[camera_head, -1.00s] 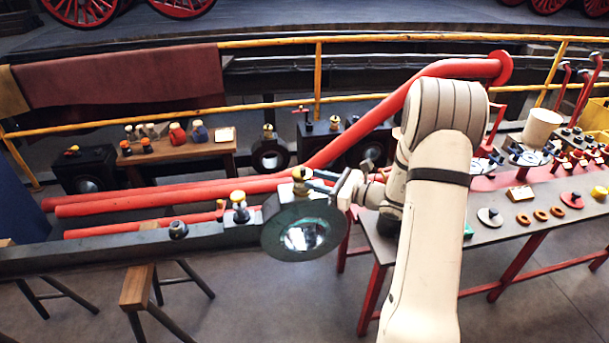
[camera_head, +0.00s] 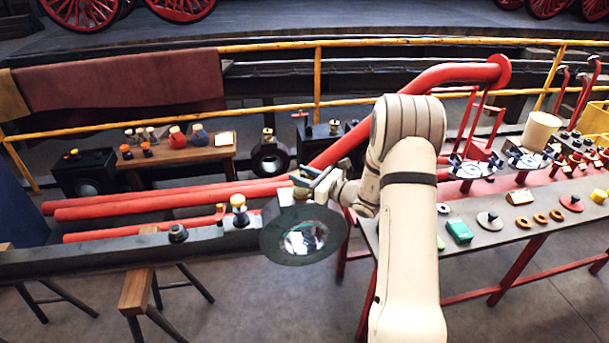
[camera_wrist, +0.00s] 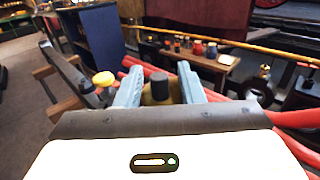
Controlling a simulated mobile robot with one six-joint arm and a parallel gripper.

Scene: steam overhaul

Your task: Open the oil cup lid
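A brass oil cup with a dark knob (camera_wrist: 160,87) shows in the wrist view, between the two pale blue fingers of my gripper (camera_wrist: 159,80). The fingers are spread, with a gap on each side of the knob. In the head view my gripper (camera_head: 312,180) is over the top of the dark rod end (camera_head: 268,232), which has a large round hole. There the fingers largely hide the oil cup, and I cannot tell whether its lid is open.
A second cup with a yellow top (camera_head: 238,203) and a dark fitting (camera_head: 178,233) stand on the rod to the left. A wooden bench (camera_head: 190,153) with bottles is behind. Red pipes (camera_head: 160,205) run behind the rod. A parts table (camera_head: 480,232) is at right.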

